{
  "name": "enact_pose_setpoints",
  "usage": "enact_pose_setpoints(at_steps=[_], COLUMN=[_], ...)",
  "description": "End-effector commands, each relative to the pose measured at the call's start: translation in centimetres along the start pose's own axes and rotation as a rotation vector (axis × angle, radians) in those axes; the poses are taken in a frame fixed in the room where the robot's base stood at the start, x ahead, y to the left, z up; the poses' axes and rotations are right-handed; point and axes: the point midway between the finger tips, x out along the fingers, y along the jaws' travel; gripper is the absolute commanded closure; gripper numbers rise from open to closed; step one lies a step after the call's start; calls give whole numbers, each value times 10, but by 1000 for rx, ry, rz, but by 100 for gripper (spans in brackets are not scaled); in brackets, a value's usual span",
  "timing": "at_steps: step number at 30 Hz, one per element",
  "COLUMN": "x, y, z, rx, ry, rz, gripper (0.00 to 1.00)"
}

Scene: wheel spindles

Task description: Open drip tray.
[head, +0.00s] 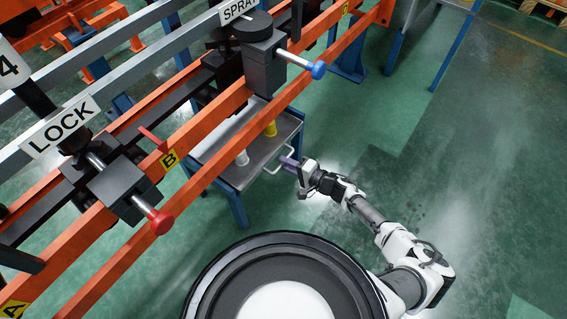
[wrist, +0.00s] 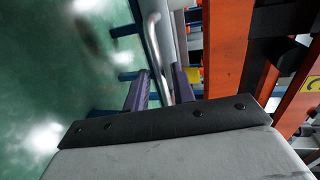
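The grey drip tray (head: 236,174) sits on a blue-legged stand below the orange rails in the head view. Its pale bar handle (head: 277,166) sticks out on the side facing my arm. My gripper (head: 288,162), with purple fingers, is at the handle. In the wrist view the handle (wrist: 154,45) runs down between the two spread fingers of my gripper (wrist: 160,78). There is a gap between the fingers, and the handle's lower end is inside it. I cannot tell whether either finger touches the bar.
Orange rails (head: 200,118) run above the tray. They carry a LOCK block with a red-tipped lever (head: 159,221) and a SPRAY block with a blue-tipped lever (head: 318,70). A yellow cylinder (head: 271,128) stands on the tray. Green floor (head: 480,180) is clear to the right.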

Motion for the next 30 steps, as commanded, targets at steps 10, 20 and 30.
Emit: enact_pose_setpoints(at_steps=[10,20,30], x=[20,20,20], y=[0,0,0], z=[0,0,0], rx=[-1,-1,-1], ry=[0,0,0], rz=[0,0,1], gripper=[75,96,100])
